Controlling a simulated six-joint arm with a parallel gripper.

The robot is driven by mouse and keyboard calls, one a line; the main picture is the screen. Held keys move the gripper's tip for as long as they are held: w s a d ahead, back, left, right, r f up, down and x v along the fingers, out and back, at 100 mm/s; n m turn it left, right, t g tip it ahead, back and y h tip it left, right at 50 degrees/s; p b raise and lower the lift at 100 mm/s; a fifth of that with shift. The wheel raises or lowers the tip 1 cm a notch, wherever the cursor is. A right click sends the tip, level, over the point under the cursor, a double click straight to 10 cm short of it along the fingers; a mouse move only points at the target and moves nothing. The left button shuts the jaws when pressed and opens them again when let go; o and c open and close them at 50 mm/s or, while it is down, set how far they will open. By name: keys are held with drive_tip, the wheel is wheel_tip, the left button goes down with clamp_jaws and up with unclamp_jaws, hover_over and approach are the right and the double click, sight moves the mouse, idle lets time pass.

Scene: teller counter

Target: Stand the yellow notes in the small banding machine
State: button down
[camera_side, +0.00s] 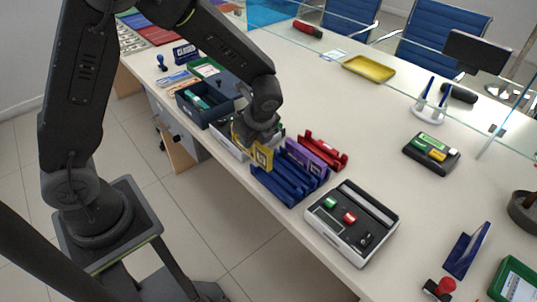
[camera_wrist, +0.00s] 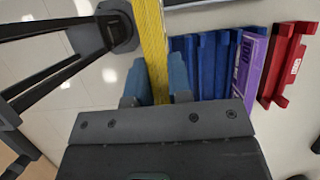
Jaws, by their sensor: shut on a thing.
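My gripper (camera_side: 256,138) is shut on the yellow notes (camera_side: 263,157), a thin upright bundle. In the wrist view the notes (camera_wrist: 153,40) run as a yellow strip between the two bluish fingertips (camera_wrist: 157,88). They are beside the left end of the blue slotted rack (camera_side: 283,183); I cannot tell whether they touch it. A white machine with a black panel and green and red buttons (camera_side: 352,222) stands right of the rack. Another white-edged thing (camera_side: 229,143) is mostly hidden behind my gripper. I cannot tell for sure which is the small banding machine.
Purple notes (camera_side: 305,158) stand in the blue rack, with a red rack (camera_side: 325,150) behind. A dark blue box (camera_side: 205,103) lies beyond my gripper. A yellow tray (camera_side: 369,69) is farther back. The counter's middle is clear.

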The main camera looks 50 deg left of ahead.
drive_tip(key=shift+n+g, duration=0.3)
drive_tip(key=shift+n, duration=0.5)
drive_tip(key=a, duration=0.1)
drive_tip(key=a+r, duration=0.1)
drive_tip(key=a, duration=0.1)
drive_tip(key=a+r, duration=0.1)
drive_tip(key=shift+s+a+r, duration=0.2)
drive_tip(key=shift+s, duration=0.15)
drive_tip(key=shift+w+a+f+n+h, duration=0.85)
drive_tip(key=shift+w+a+n+h, duration=1.15)
drive_tip(key=shift+n, duration=3.75)
drive_tip(key=shift+w+a+f+n+h, duration=1.15)
drive_tip(key=shift+w+n, duration=1.55)
drive_tip(key=shift+n, duration=3)
drive_tip(key=shift+w+a+f+n+h, duration=0.5)
drive_tip(key=shift+w+a+n+h, duration=1.2)
drive_tip(key=shift+n, duration=4.05)
drive_tip(key=shift+w+a+f+y, duration=0.1)
drive_tip(key=shift+w+f+y, duration=0.05)
drive_tip(key=shift+w+y, duration=0.15)
drive_tip(key=shift+w+a+f+y, duration=0.1)
drive_tip(key=shift+w+y, duration=0.05)
drive_tip(key=shift+w, duration=0.2)
